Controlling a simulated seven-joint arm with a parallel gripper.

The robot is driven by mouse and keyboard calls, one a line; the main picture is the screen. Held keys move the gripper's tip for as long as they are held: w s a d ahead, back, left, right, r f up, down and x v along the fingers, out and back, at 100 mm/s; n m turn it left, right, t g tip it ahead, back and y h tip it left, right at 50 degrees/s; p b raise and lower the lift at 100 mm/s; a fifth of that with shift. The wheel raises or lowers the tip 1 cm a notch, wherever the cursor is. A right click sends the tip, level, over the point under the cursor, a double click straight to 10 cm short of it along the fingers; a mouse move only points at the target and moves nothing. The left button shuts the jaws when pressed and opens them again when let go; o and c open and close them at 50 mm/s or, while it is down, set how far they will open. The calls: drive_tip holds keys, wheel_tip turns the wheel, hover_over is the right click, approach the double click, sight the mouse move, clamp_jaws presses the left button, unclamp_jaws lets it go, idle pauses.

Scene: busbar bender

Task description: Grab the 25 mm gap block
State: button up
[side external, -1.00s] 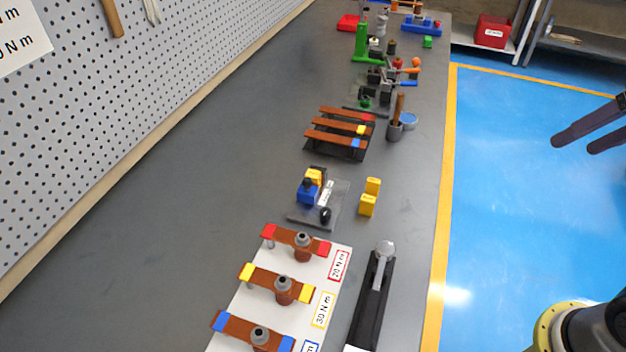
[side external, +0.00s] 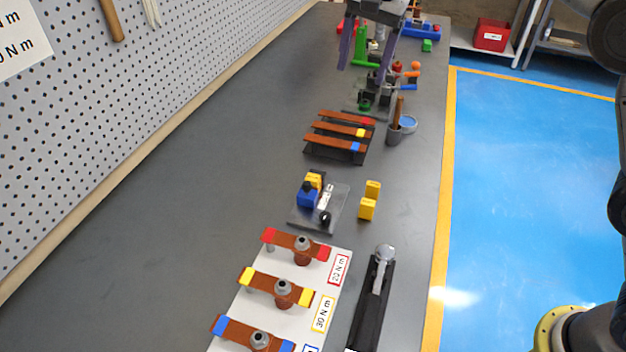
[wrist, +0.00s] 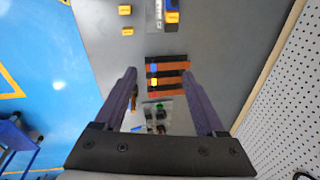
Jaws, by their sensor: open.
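Two small yellow blocks stand side by side on the bench, right of the bender. In the side view the nearer one (side external: 367,208) looks a little larger than the farther one (side external: 373,188). In the wrist view they show at the top left, one at the edge (wrist: 125,10) and one below it (wrist: 128,31). Their markings are too small to read, so I cannot tell which is 25 mm. My gripper (side external: 366,66) is open and empty, above the far part of the bench and well away from both blocks. Its spread fingers also show in the wrist view (wrist: 160,74).
The bender (side external: 308,189), blue and yellow on a grey plate, stands left of the blocks. A rack of copper bars (side external: 335,144) lies behind. A white board with clamped bars (side external: 262,284) and a torque wrench (side external: 372,295) are nearer. Bench left of these is clear.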

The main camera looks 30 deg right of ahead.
drive_tip(key=w+a+f+g, duration=0.1)
drive_tip(key=w+a+f, duration=0.2)
drive_tip(key=a+f, duration=0.5)
drive_tip(key=n+g, duration=0.1)
hover_over(313, 177)
wheel_tip(313, 177, down, 6)
drive_tip(key=shift+h, duration=0.3)
drive_tip(key=f, duration=0.6)
drive_tip(key=shift+s+d+f, duration=0.1)
drive_tip(key=shift+d+f, duration=0.1)
drive_tip(key=shift+f, duration=0.1)
drive_tip(key=shift+a+f, duration=0.15)
drive_tip(key=shift+f, duration=1.4)
drive_tip(key=shift+a+f, duration=0.1)
drive_tip(key=shift+f, duration=1.4)
clamp_jaws()
